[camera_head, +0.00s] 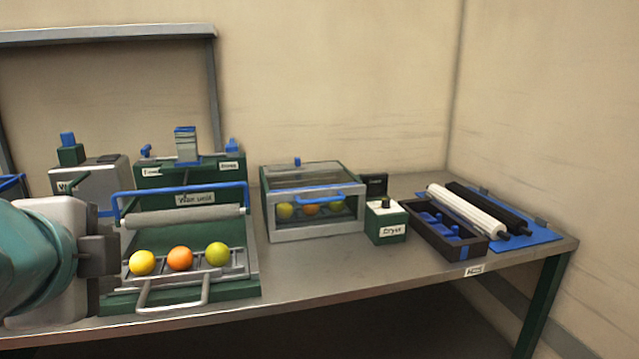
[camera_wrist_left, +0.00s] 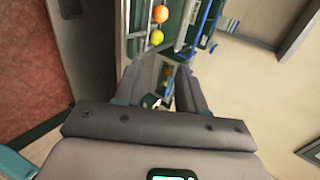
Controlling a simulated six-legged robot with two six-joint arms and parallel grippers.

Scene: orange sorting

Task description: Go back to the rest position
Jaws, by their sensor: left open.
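My left gripper (camera_head: 98,255) comes in at the left edge of the head view, beside the left end of a green-and-grey wash unit (camera_head: 240,285). In the left wrist view its two fingers stand apart, and the gripper (camera_wrist_left: 158,92) shows nothing held between them. A yellow fruit (camera_head: 142,263), an orange fruit (camera_head: 180,258) and a green fruit (camera_head: 217,253) lie in a row on the unit's rack. The orange fruit (camera_wrist_left: 160,14) and the yellow fruit (camera_wrist_left: 157,37) also show beyond the fingers in the wrist view. My right gripper is out of view.
A clear-sided box (camera_head: 318,235) with several fruits inside stands mid-table. Right of it are a green box labelled "Dryer" (camera_head: 386,235), a dark tray (camera_head: 424,238) and two rollers (camera_head: 466,210) on a blue mat. The table's front strip (camera_head: 340,262) is clear.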

